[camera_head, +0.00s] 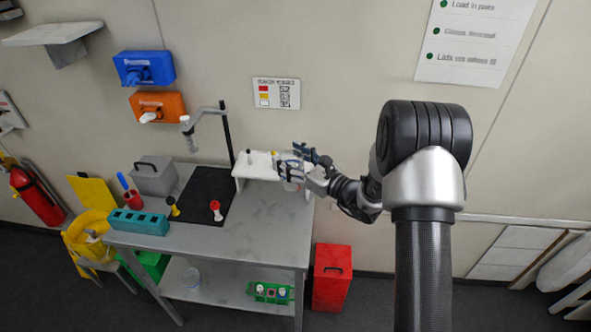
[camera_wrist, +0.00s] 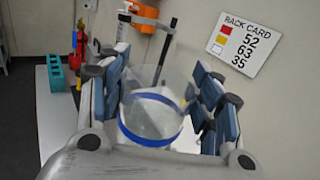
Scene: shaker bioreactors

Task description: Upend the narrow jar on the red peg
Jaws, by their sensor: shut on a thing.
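My gripper (camera_head: 300,165) is at the right end of the white raised shelf on the bench. In the wrist view my gripper (camera_wrist: 160,100) has its blue-padded fingers on either side of a clear jar (camera_wrist: 150,113) with blue bands, and is shut on it. The jar is mostly hidden by the fingers in the head view. Whether it still touches the shelf cannot be told. The red peg (camera_head: 216,211), with a pale part on it, stands at the right edge of the black mat, left of my gripper. A yellow peg (camera_head: 173,207) stands at the mat's left.
The white shelf (camera_head: 257,169) bears a small dark peg. A teal rack (camera_head: 139,222) and grey box (camera_head: 154,176) are on the left. The bench front right is clear.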

